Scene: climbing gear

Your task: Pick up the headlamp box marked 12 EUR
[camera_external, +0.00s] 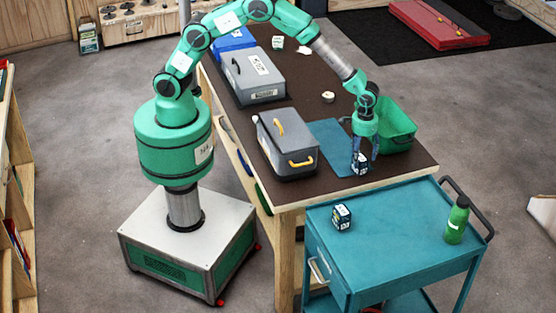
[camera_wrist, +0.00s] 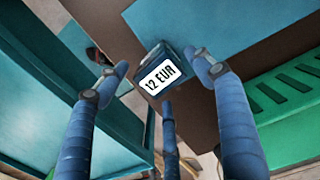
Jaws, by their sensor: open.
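The headlamp box marked 12 EUR (camera_wrist: 160,77) is small and dark blue, with a white label facing my wrist camera. In the external view the box (camera_external: 360,166) is at the table's front part, by the blue mat (camera_external: 331,138). My gripper (camera_external: 362,155) points down right over it. In the wrist view my gripper (camera_wrist: 158,82) is open, with two blue fingers at the left and right of the box and a third finger below it. I cannot tell whether any finger touches the box. Its lower part is hidden.
A similar box (camera_external: 342,217) and a green bottle (camera_external: 457,219) stand on the teal cart (camera_external: 400,243) in front of the table. A green bin (camera_external: 398,128) is close at the right, and a grey lidded box (camera_external: 287,143) with orange handles is at the left.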

